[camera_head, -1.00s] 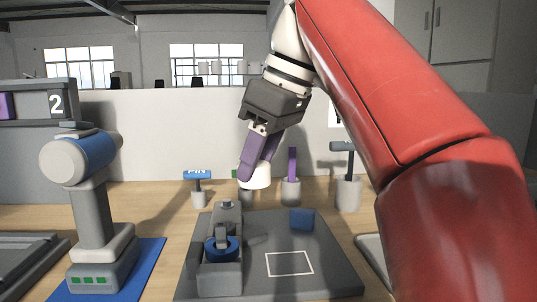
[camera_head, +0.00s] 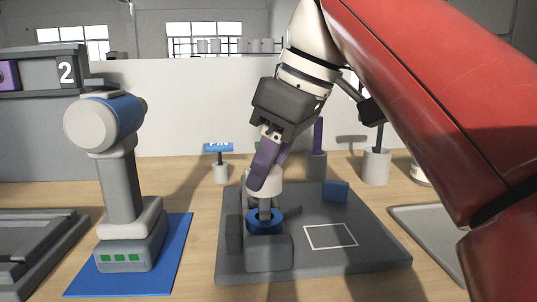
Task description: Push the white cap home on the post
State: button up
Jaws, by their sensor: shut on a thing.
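My gripper (camera_head: 262,172) is at the fixture, its purple fingers tilted down and shut on the white cap (camera_head: 264,186). The cap is upright and in line with the grey post (camera_head: 265,204). The post rises from a blue ring (camera_head: 262,223) on the grey fixture block (camera_head: 268,252). The post's top is hidden by the cap. I cannot tell whether the cap touches the post or hovers just over or behind it.
The fixture stands on a dark grey board (camera_head: 355,245) with a blue cube (camera_head: 335,191) and a white square outline. A blue-and-grey power tool (camera_head: 115,190) stands left on a blue mat (camera_head: 172,262). A PIN-marked post (camera_head: 219,160) and grey holders stand behind.

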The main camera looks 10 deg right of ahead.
dwell(0.4)
jog(key=shift+f, duration=0.35)
jog(key=shift+f+b, duration=0.65)
jog(key=shift+f, duration=0.55)
dwell(2.1)
jog(key=o, duration=1.1)
jog(key=shift+r, duration=0.1)
jog(key=shift+c, duration=0.2)
jog(key=shift+o, duration=0.3)
jog(key=o, duration=0.4)
jog(key=shift+r+p, duration=0.3)
jog(key=shift+r, duration=0.05)
jog(key=shift+r+p, duration=0.7)
jog(key=shift+p, duration=0.05)
